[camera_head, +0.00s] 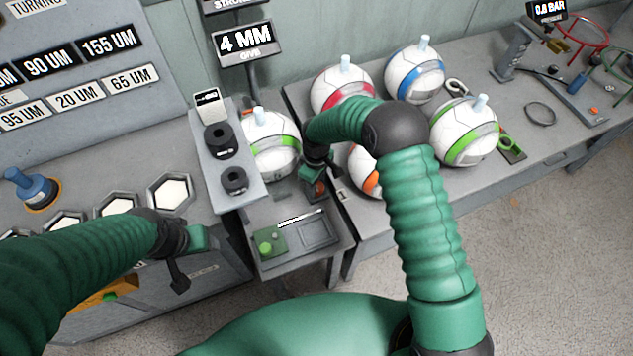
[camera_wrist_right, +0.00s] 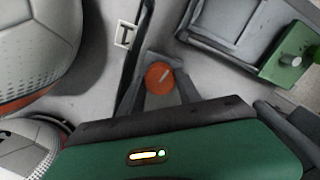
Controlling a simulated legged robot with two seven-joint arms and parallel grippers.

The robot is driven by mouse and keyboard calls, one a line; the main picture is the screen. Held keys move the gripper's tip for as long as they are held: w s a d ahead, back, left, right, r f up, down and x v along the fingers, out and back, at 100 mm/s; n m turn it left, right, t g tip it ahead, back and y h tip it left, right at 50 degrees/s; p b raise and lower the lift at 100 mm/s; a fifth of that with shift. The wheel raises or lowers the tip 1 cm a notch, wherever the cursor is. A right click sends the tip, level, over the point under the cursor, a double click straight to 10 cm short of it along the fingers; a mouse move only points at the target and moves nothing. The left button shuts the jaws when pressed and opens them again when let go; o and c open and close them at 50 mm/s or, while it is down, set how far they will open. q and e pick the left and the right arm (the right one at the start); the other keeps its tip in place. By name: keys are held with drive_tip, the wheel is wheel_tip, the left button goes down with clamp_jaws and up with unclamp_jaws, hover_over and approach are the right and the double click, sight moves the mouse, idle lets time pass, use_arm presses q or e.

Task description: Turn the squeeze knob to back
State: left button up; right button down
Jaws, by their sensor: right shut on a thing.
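The squeeze knob is a small round orange-red knob (camera_wrist_right: 158,78) with a pale pointer line, seen in the right wrist view between my right fingers. The line slants from lower left to upper right there. In the head view a bit of the knob (camera_head: 319,187) shows below my right gripper (camera_head: 313,178), on the grey press between a ball and the control panel. My right gripper is shut on the knob. My left gripper (camera_head: 180,272) hangs at lower left, away from the press, holding nothing that I can see; its jaw opening is unclear.
A white ball with a green band (camera_head: 268,145) sits in the press, beside two black dials (camera_head: 222,142). A panel with a green button (camera_head: 268,244) lies in front. Several balls stand on the right bench. A display (camera_head: 246,43) reads 4 MM.

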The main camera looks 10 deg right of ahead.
drive_tip(key=shift+w+r+n, duration=0.1)
drive_tip(key=shift+w+n, duration=0.1)
drive_tip(key=shift+n, duration=0.9)
drive_tip(key=c, duration=0.8)
unclamp_jaws()
drive_tip(key=shift+a, duration=0.1)
drive_tip(key=shift+c, duration=0.2)
drive_tip(key=shift+s, duration=0.1)
wheel_tip(320, 180, up, 16)
drive_tip(key=shift+r, duration=0.25)
